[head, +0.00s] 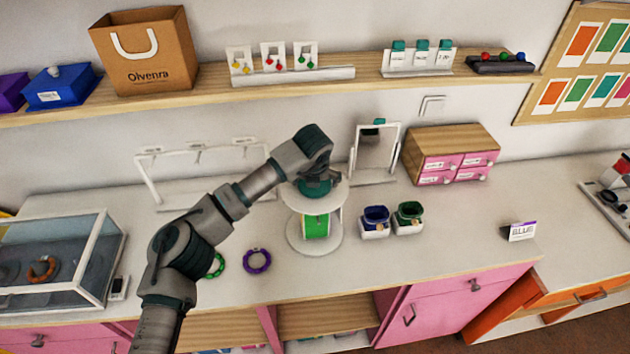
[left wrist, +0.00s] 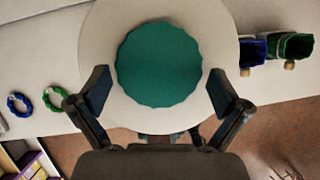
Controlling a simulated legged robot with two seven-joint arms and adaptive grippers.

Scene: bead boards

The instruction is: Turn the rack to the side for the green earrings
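The rack (head: 314,236) is a round white stand on the counter, with a white disc top and a white round base. A green panel (head: 316,227) faces the front; no earrings can be made out on it. A teal round knob (left wrist: 158,65) sits on the white top (left wrist: 225,35). My left gripper (left wrist: 159,88) is over the knob, pointing down, with its fingers spread on either side of it; contact cannot be told. A card with green earrings (head: 306,56) stands on the wall shelf, beside red and yellow ones. My right gripper is not in view.
Blue (head: 375,220) and green (head: 408,217) small holders stand right of the rack. A mirror (head: 374,150) and pink drawer box (head: 452,155) stand behind. A "BLUE" sign (head: 520,231) stands further right.

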